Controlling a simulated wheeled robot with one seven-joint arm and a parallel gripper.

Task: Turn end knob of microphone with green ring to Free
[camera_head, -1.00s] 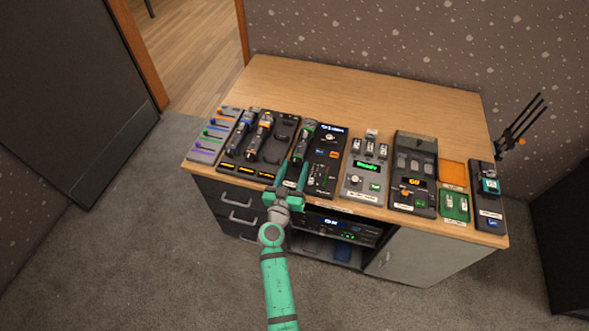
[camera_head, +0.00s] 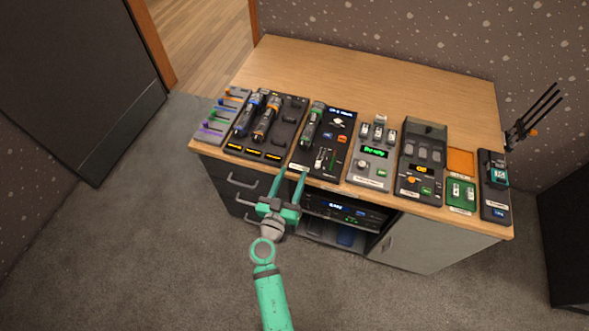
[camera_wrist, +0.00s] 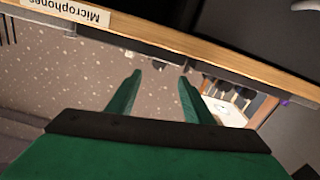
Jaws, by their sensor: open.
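The microphone with the green ring (camera_head: 312,124) lies on a dark panel at the desk's front half, left of centre in the head view. Its end knob is too small to read, and its setting cannot be told. My gripper (camera_head: 290,177) is open and empty, with its fingers pointing toward the desk's front edge, on the near side of the microphone and apart from it. In the wrist view my open fingers (camera_wrist: 159,76) have nothing between them. No microphone shows there.
Microphones with a blue ring (camera_head: 249,113) and an orange ring (camera_head: 267,119) lie in a dark tray to the left. A fader board (camera_head: 221,115) stands further left; several control units stand to the right. The back of the desk (camera_head: 370,80) is clear.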

